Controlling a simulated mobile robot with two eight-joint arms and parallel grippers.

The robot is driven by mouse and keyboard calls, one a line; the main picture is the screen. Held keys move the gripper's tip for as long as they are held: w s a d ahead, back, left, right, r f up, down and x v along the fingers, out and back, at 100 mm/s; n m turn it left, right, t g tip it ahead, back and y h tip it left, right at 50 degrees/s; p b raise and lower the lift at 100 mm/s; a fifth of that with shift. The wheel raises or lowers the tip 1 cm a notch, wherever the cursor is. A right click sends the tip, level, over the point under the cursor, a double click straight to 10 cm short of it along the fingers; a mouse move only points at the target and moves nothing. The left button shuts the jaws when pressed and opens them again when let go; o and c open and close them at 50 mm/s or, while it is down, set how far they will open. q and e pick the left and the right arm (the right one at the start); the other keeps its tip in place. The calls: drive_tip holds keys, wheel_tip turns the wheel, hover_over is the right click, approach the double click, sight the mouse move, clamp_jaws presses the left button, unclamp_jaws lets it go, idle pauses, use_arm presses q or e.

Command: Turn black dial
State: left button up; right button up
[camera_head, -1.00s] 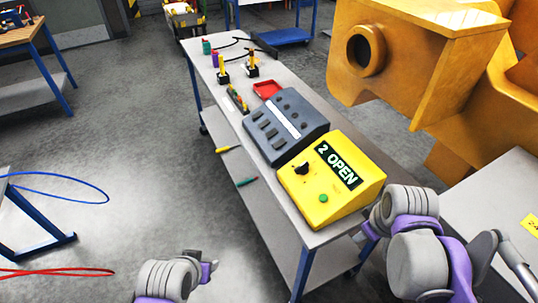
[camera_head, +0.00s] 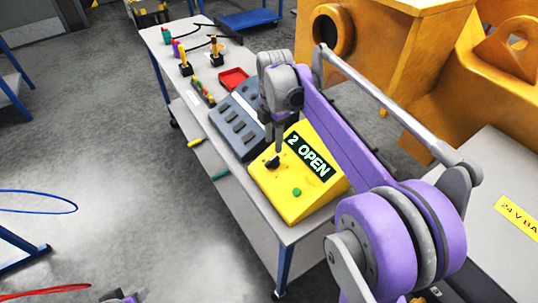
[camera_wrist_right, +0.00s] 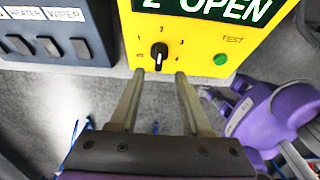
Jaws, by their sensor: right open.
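The black dial (camera_wrist_right: 159,56) sits on the face of a yellow control box (camera_head: 311,206), with numbers marked around it. It also shows in the head view (camera_head: 272,163), partly behind my right gripper (camera_head: 277,146). The box's display (camera_head: 307,157) reads "2 OPEN". In the right wrist view, my right gripper (camera_wrist_right: 160,78) is open and empty. Its two fingers point at the dial, one to each side of its line; I cannot tell whether they touch the box. Only a bit of my left arm shows at the bottom edge of the head view; its gripper is not visible.
A green TEST button (camera_wrist_right: 221,59) is beside the dial. A grey switch box (camera_head: 235,125) stands next to the yellow box on the bench (camera_head: 255,222). A red tray (camera_head: 233,78) lies farther back. A large yellow casting (camera_head: 392,45) stands at the right.

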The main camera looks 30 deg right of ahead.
sight(273, 158)
wheel_tip(273, 158, down, 7)
drive_tip(key=shift+f, duration=0.1)
idle(0.3)
clamp_jaws()
